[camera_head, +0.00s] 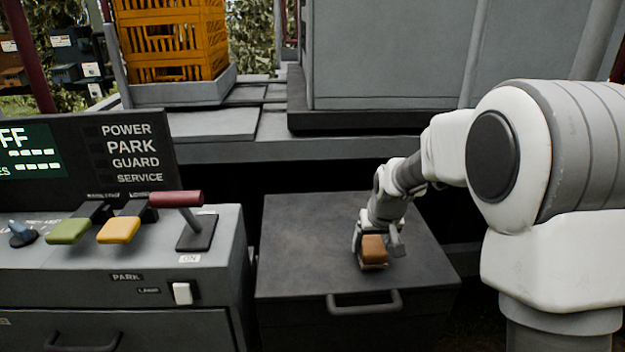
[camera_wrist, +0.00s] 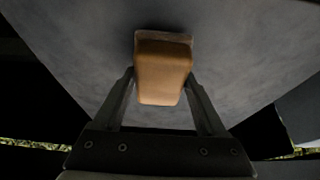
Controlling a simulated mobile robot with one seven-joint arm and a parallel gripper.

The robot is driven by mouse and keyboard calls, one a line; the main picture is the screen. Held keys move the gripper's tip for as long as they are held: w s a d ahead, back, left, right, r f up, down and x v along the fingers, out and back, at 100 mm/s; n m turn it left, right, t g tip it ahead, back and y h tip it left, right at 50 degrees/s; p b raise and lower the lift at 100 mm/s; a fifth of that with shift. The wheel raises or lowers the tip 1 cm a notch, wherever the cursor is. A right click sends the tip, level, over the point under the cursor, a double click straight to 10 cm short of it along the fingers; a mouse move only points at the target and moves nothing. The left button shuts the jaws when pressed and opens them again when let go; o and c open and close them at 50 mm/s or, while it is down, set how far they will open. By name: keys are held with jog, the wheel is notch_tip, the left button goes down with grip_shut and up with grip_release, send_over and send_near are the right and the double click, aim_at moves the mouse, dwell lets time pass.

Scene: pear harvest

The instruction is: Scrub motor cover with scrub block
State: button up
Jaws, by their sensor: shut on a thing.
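The motor cover (camera_head: 300,225) is a dark grey, flat-topped box with a handle (camera_head: 364,301) on its front face. A brownish smudge shows on its top, left of my gripper. The scrub block (camera_head: 374,248) is orange-brown with a paler layer at its underside. My gripper (camera_head: 376,250) is shut on it, over the right-middle part of the cover top. In the wrist view the block (camera_wrist: 163,75) sits between the two fingers, with the grey cover surface (camera_wrist: 235,60) behind it. The block appears to be on or very close to the cover; I cannot tell if it touches.
A control console (camera_head: 215,255) with green and yellow levers, a red-handled lever (camera_head: 176,198) and a display panel (camera_head: 90,150) stands left of the cover. A grey machine body (camera_head: 390,55) and an orange crate (camera_head: 175,45) are behind. The cover's left and front top are clear.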

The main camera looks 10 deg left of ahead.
jog(key=shift+w+r+p, duration=0.1)
jog(key=shift+r+p, duration=1.8)
jog(key=shift+r, duration=1.5)
